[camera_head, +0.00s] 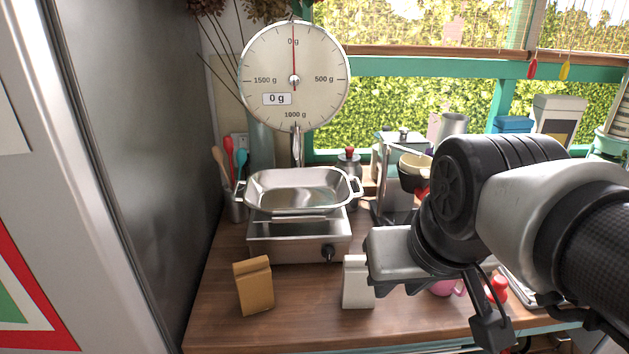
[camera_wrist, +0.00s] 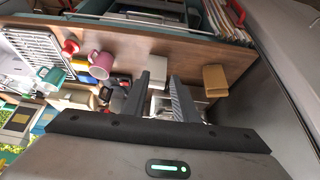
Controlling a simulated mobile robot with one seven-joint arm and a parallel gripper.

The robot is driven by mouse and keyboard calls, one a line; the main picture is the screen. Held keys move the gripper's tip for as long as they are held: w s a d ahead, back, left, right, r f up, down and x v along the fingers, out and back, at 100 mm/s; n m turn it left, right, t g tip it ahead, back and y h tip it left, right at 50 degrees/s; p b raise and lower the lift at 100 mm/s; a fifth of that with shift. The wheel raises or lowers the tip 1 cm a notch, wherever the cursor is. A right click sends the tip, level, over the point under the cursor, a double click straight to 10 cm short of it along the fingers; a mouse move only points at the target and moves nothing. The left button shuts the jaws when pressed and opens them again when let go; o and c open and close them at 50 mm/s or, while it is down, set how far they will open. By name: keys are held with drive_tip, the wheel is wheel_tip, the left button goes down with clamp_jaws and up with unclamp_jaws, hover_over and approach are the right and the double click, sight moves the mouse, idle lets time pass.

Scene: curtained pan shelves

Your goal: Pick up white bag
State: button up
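The white bag (camera_head: 357,287) stands upright on the wooden counter, in front of the scale, with its right side partly covered by my arm in the head view. In the wrist view the white bag (camera_wrist: 157,74) shows beyond and between the fingers. My gripper (camera_wrist: 165,72) is open in the wrist view, with its two fingers apart and nothing held. The fingers point toward the bag, and contact cannot be made out. In the head view my arm hides the fingertips.
A brown bag (camera_head: 254,286) stands left of the white bag. Behind is a scale with a metal pan (camera_head: 297,190). A pink mug (camera_wrist: 101,64) and a rack (camera_wrist: 33,55) lie to one side. A tall grey cabinet (camera_head: 130,130) borders the counter (camera_head: 215,318) at left.

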sight(362, 264)
drive_tip(key=o, duration=1.4)
drive_tip(key=w+f+b, duration=0.2)
drive_tip(key=w, duration=0.6)
drive_tip(key=w+f+g+b, duration=0.1)
drive_tip(key=w+b, duration=0.1)
drive_tip(key=w, duration=0.5)
drive_tip(key=shift+w+a+f+m+b, duration=0.3)
drive_tip(key=shift+w+f+m+b, duration=0.05)
drive_tip(key=shift+w+m+b, duration=0.05)
drive_tip(key=x, duration=1.2)
drive_tip(key=shift+w+d+b, duration=0.1)
drive_tip(key=shift+d+b, duration=0.05)
drive_tip(key=shift+b, duration=0.2)
drive_tip(key=shift+d+x, duration=0.25)
drive_tip(key=shift+x, duration=1.1)
drive_tip(key=shift+d+x, duration=0.2)
drive_tip(key=shift+x, duration=1.1)
